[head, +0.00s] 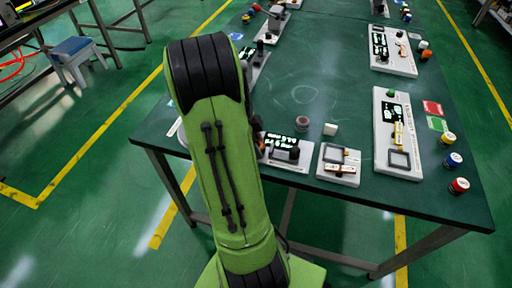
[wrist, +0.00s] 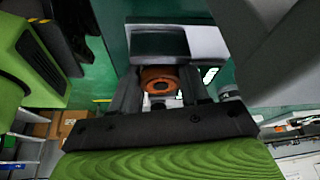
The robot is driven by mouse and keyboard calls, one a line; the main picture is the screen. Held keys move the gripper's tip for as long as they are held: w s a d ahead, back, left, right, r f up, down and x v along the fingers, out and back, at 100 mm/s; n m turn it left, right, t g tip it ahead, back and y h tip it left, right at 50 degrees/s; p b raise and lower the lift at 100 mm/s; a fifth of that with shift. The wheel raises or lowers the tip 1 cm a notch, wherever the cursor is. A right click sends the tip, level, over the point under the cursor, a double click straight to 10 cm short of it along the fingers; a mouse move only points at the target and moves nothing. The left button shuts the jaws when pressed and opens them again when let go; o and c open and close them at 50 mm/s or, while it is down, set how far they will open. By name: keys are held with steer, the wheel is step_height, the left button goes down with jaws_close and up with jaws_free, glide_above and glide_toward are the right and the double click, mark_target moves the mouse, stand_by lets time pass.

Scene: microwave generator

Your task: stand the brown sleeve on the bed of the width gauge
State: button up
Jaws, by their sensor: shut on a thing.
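The brown sleeve (wrist: 158,79) is an orange-brown ring with a dark bore, seen in the wrist view between the two fingers of my gripper (wrist: 160,84). The fingers are shut on its sides. A grey-and-white block (wrist: 178,40) lies just beyond the sleeve; whether they touch I cannot tell. In the head view my green arm hides most of the gripper. A white-based device with a lit black display and a dark block (head: 284,152) stands right of the arm at the table's near edge. It may be the width gauge, but I cannot tell for sure.
The green table (head: 300,85) has a clear middle. A small brownish cup (head: 302,121) and a pale cube (head: 330,129) stand behind a white-based device (head: 338,165). A long white panel (head: 397,135) is at the right, with several colored cylinders beside it.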

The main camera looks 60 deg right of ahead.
steer(key=shift+r, duration=0.1)
steer(key=o, duration=1.2)
